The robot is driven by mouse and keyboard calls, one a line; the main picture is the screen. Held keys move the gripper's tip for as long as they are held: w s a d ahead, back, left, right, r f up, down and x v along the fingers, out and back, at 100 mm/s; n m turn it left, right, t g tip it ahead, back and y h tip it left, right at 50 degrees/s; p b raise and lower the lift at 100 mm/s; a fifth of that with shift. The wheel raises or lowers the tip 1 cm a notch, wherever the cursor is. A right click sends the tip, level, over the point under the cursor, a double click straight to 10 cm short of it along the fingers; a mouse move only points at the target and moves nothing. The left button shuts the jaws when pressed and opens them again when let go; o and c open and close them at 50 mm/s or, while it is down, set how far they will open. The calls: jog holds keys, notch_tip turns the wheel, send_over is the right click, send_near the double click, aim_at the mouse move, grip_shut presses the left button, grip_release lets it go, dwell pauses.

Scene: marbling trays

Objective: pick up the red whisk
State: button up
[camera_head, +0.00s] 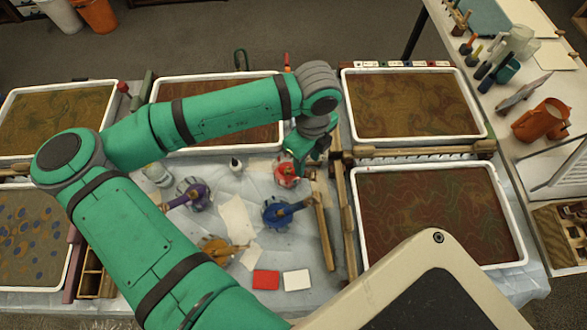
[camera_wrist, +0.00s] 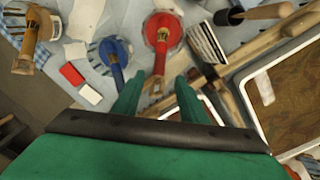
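The red whisk (camera_head: 286,174) lies on the sheet-covered table between the trays, partly hidden by my arm's end in the head view.
A blue whisk (camera_head: 277,213), a purple whisk (camera_head: 197,194) and an orange whisk (camera_head: 214,247) lie nearby. A red card (camera_head: 265,280) and a white card (camera_head: 297,280) lie in front. Wooden bars (camera_head: 323,222) and a marbling tray (camera_head: 358,200) stand close on the right.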

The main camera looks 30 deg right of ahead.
aim_at(306, 172)
jog(key=shift+w+f, duration=0.15)
jog(key=shift+f, duration=1.3)
jog(key=f, duration=0.3)
jog(key=shift+s+a+f, duration=0.2)
jog(key=shift+s+a, duration=0.05)
jog(key=shift+f, duration=0.6)
jog(key=shift+s+d, duration=0.1)
jog(key=shift+d, duration=0.05)
jog(key=shift+c, duration=0.9)
grip_shut()
